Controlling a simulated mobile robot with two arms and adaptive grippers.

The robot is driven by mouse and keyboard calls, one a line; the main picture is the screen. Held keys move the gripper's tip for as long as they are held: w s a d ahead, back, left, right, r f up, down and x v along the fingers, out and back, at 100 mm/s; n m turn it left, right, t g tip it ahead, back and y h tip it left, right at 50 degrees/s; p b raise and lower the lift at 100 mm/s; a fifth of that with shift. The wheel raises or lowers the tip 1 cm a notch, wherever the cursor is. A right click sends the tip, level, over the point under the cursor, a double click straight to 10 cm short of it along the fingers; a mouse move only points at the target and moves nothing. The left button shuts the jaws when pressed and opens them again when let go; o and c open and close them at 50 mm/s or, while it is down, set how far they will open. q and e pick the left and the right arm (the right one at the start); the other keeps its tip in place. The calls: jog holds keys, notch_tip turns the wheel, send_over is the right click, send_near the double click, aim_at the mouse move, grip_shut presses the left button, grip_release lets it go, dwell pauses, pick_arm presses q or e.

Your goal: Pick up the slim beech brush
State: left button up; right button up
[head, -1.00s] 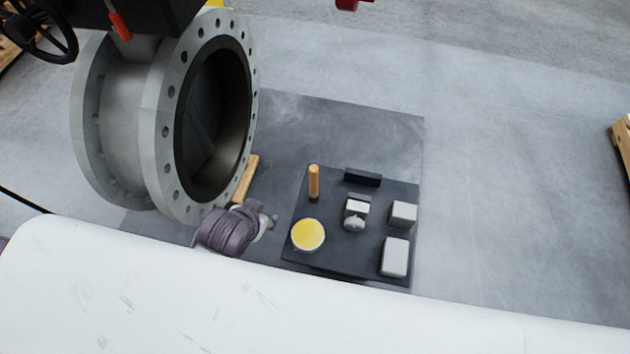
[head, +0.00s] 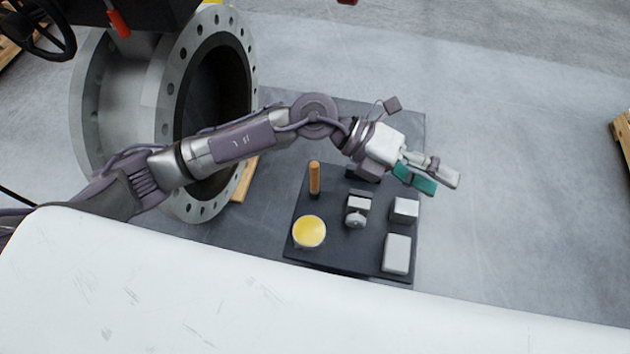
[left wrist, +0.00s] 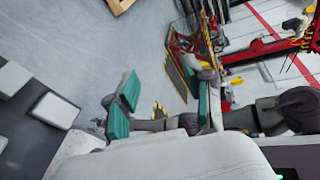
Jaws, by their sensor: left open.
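The slim beech brush (head: 315,178) stands upright near the back left corner of the dark board in the head view, its tan handle up and its lower end dark. My left arm reaches across from the left, above and behind the brush. My left gripper (head: 432,179) is open and empty, in the air over the right back edge of the board, well to the right of the brush. Its teal finger pads show spread apart in the left wrist view (left wrist: 165,106), with nothing between them. The brush is not visible there. My right gripper is not in view.
The dark board (head: 337,247) also bears a yellow-topped round container (head: 309,232), a grey-white fitting (head: 357,210), two pale blocks (head: 404,210) (head: 396,254) and a dark block partly behind my arm. A large flanged valve (head: 180,150) stands left.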

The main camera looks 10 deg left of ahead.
pick_arm(q)
jog(key=w+a+f+m+y, duration=0.1)
jog(key=a+f+m+y, duration=0.1)
jog(key=a+f+y, duration=0.35)
jog(key=t+y, duration=0.3)
jog(key=y, duration=0.6)
send_over(311, 164)
notch_tip(311, 164, down, 5)
jog(key=shift+a+f, duration=0.1)
jog(key=shift+f, duration=0.1)
notch_tip(311, 164, down, 7)
jog(key=shift+f, duration=0.1)
jog(key=shift+d+f+p, duration=0.15)
jog(key=shift+f, duration=0.85)
jog(key=shift+d+f+p, duration=0.2)
jog(key=shift+f, duration=0.8)
jog(key=shift+d+f+p, duration=0.15)
jog(key=shift+f, duration=0.85)
jog(key=shift+c, duration=0.3)
grip_shut()
